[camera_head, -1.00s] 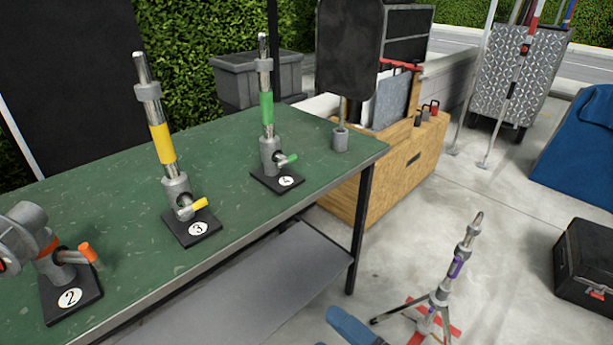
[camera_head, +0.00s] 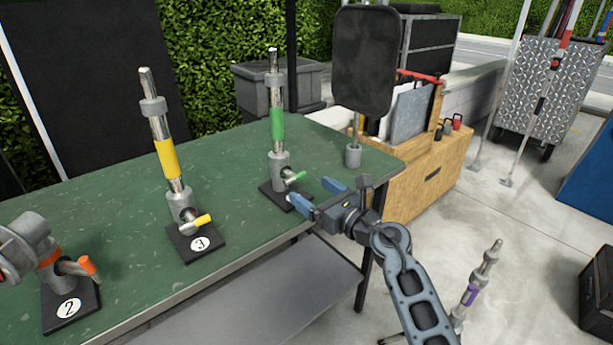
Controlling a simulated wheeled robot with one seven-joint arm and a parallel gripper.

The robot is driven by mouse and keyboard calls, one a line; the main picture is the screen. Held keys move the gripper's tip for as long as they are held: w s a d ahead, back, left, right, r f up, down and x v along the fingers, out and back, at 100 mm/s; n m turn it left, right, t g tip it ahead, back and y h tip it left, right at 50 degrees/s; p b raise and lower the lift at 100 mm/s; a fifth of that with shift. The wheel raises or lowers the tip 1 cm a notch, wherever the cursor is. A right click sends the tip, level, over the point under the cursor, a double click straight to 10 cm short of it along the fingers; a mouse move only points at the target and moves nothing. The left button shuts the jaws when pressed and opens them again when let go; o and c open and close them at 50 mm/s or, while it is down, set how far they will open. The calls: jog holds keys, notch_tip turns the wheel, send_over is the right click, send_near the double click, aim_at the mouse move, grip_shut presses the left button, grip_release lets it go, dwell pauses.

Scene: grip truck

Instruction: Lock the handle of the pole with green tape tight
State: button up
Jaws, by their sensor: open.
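The pole with green tape (camera_head: 277,125) stands upright on its black base (camera_head: 270,190) near the far right part of the green table. Its green-tipped handle (camera_head: 294,177) sticks out to the right at the foot of the pole. My gripper (camera_head: 318,193) is open, with blue fingertips pointing left toward the handle. One finger is near the base's right corner, the other a little behind and to the right. The fingers look apart from the handle; the exact gap cannot be told. The base's number label is hidden behind the gripper.
The yellow-taped pole (camera_head: 166,158) on base 3 and an orange-handled clamp (camera_head: 52,265) on base 2 stand to the left on the table (camera_head: 130,215). A black panel (camera_head: 364,60) on a stand is behind my gripper. A wooden crate (camera_head: 425,185) stands right of the table.

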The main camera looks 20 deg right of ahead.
aim_at(297, 179)
jog(key=shift+b+x, duration=0.35)
jog(key=shift+x, duration=3.6)
jog(key=shift+d, duration=0.1)
jog(key=shift+c, duration=0.3)
jog(key=c, duration=0.9)
jog(key=shift+c, duration=0.2)
